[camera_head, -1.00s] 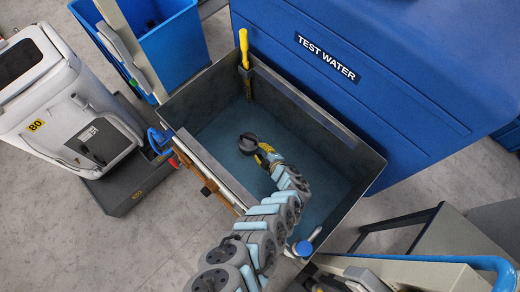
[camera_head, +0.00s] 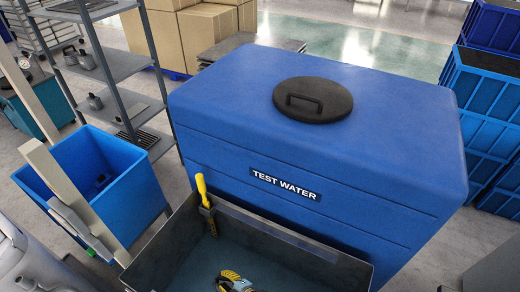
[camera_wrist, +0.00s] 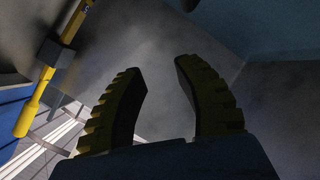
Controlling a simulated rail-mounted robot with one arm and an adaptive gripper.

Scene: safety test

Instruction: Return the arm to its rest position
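My gripper (camera_head: 230,278) shows at the bottom edge of the head view, with yellow and dark parts, inside or over the grey basin (camera_head: 330,262). Most of my arm is out of this view. In the wrist view my gripper (camera_wrist: 158,68) has two dark, yellow-ribbed fingers. They stand apart with nothing between them, so it is open. Grey basin surfaces lie beyond the fingers. I cannot tell how far the fingers are from them.
A yellow-handled tool (camera_head: 202,190) hangs at the basin's back left corner; it also shows in the wrist view (camera_wrist: 28,118). The blue TEST WATER tank (camera_head: 330,150) with a black lid (camera_head: 313,100) stands behind. A blue bin (camera_head: 95,165) and shelf rack (camera_head: 110,75) are left.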

